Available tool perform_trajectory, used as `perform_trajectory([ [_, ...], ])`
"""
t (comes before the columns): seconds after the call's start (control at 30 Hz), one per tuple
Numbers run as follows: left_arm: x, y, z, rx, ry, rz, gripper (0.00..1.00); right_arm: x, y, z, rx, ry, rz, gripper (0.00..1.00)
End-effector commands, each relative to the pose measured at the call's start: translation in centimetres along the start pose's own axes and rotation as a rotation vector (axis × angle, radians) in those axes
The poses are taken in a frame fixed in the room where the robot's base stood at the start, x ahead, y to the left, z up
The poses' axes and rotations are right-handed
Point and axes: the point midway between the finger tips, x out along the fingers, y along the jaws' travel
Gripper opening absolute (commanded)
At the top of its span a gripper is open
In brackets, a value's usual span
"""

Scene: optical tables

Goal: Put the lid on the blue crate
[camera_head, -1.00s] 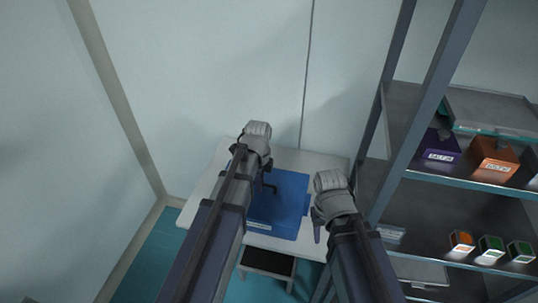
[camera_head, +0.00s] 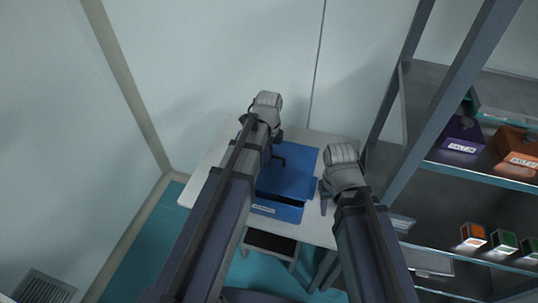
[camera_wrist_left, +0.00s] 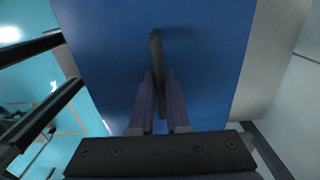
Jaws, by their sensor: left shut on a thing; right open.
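The flat blue lid (camera_head: 293,172) with a dark handle (camera_head: 279,160) is over the blue crate (camera_head: 285,212) on the white table. A dark gap shows between the lid's front edge and the crate's labelled front wall. The back of the crate is hidden. In the left wrist view my left gripper (camera_wrist_left: 159,95) is shut on the handle (camera_wrist_left: 156,48), with the blue lid (camera_wrist_left: 205,55) filling the middle. My right gripper (camera_head: 326,195) is open beside the crate's right side; I cannot tell whether it touches it.
The white table (camera_head: 205,188) has bare room left of the crate. A grey shelf rack (camera_head: 440,190) stands close on the right, with a purple bin (camera_head: 462,135), an orange bin (camera_head: 515,145) and several small boxes. A wall is behind the table.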

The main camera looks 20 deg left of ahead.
Motion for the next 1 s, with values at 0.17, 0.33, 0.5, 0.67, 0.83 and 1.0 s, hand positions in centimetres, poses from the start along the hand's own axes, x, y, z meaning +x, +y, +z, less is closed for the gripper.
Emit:
perform_trajectory([
  [0.17,2.1,0.0,0.0,0.0,0.0,0.0,0.0,2.1,-0.2,-0.1,-0.004,0.0,0.001,0.44],
  [0.33,3.2,0.0,0.0,0.0,0.0,0.0,0.0,3.2,-0.3,-0.2,-0.005,0.0,0.001,0.44],
  [0.5,3.5,0.0,0.0,0.0,0.0,0.0,0.0,3.5,-0.3,-0.2,-0.005,0.0,0.001,0.44],
  [0.67,3.4,0.0,0.0,0.0,0.0,0.0,0.0,3.4,-0.3,-0.2,-0.005,0.0,0.001,0.44],
  [0.83,3.4,0.0,0.0,0.0,0.0,0.0,0.0,3.4,-0.3,-0.2,-0.005,0.0,0.001,0.44],
  [1.0,3.4,0.0,0.0,0.0,0.0,0.0,0.0,3.4,-0.3,-0.2,-0.005,0.0,0.001,0.44],
])
